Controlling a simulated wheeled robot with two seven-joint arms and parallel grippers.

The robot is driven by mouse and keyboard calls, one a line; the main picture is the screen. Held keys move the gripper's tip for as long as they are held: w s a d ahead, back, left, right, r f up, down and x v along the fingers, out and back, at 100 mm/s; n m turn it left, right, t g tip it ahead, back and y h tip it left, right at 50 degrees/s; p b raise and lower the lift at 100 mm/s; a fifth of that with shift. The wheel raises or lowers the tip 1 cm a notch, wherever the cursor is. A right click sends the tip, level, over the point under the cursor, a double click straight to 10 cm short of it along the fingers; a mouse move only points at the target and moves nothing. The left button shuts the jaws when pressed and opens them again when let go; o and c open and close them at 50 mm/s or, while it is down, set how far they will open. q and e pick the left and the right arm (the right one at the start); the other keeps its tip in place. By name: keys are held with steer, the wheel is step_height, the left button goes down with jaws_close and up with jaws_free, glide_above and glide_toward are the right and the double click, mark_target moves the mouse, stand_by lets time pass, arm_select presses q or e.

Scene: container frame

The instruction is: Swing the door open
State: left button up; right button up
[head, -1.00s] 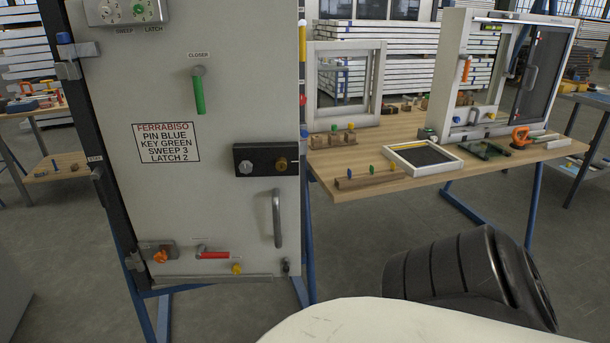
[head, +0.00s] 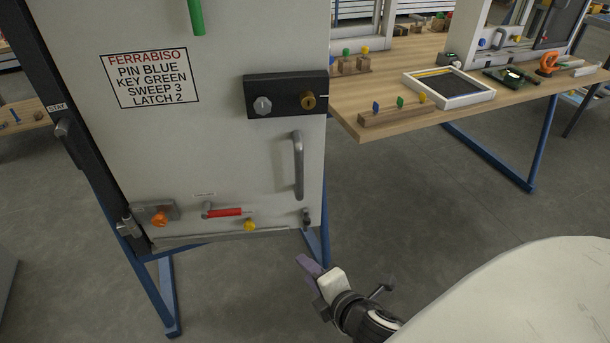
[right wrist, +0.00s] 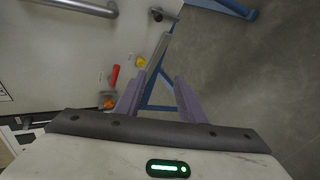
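The white door (head: 230,150) stands upright in its frame and fills the left half of the head view. A grey bar handle (head: 298,165) is near its right edge, below a black lock box (head: 287,95) with a grey and a brass knob. Low on the door are an orange knob (head: 158,219), a red lever (head: 224,212) and a yellow knob (head: 249,225). My right gripper (head: 307,270) is below the door's lower right corner, apart from it. In the right wrist view its purple fingers (right wrist: 158,95) are open and empty; the handle (right wrist: 85,6) shows at top left. My left gripper is out of view.
A wooden table (head: 400,125) right of the door holds a framed panel (head: 448,88), a block with coloured keys (head: 397,114) and other parts. Blue stand legs (head: 165,295) are under the door. The floor (head: 430,205) in front of the table is clear.

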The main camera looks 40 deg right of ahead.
steer(key=w+d+r+n+t+h+b, duration=0.2)
steer(key=w+d+r+n+t, duration=0.15)
steer(key=w+r+n, duration=0.35)
steer(key=n+t+h+b, duration=0.1)
steer(key=n+t+h, duration=0.1)
steer(key=n, duration=0.6)
glide_toward(300, 173)
steer(key=w, duration=0.1)
steer(key=x, duration=0.9)
steer(key=shift+w+d, duration=0.1)
steer(key=shift+d, duration=0.15)
steer(key=shift+w+d, duration=0.1)
steer(key=shift+w, duration=0.25)
steer(key=shift+c, duration=0.5)
jaws_close()
